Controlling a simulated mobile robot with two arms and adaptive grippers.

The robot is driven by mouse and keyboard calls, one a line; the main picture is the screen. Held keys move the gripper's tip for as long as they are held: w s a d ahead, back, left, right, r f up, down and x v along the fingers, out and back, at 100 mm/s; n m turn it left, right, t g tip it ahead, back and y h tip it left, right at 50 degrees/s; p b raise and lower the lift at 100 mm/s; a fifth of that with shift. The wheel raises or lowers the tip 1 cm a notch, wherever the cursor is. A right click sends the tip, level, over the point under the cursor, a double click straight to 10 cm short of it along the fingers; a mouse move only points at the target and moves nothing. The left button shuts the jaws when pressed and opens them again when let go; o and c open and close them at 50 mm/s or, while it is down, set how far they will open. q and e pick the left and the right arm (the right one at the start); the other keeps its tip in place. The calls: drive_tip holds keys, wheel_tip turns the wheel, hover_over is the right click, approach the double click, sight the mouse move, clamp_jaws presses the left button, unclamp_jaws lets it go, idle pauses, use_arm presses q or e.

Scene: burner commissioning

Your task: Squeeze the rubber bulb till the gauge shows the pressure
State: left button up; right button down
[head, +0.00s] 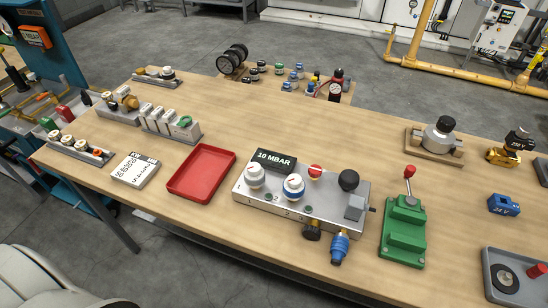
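A grey metal block (270,205) lies at the middle of the bench, with a dark sign (276,160) reading "10 MBAR". Two white round dials (254,176) (293,187) sit on its top, too small to read. A round black ball (348,180), which looks like a rubber bulb, stands at its right end. At the back of the bench a small round gauge (335,91) sits on a red device with a black rounded top (338,74); I cannot tell its reading or which black part is the bulb. Neither gripper shows.
A red tray (201,172) lies left of the block. A green lever device (404,230) stands to its right, and a blue fitting (339,248) sticks out at its front. Several small parts line the left and back.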

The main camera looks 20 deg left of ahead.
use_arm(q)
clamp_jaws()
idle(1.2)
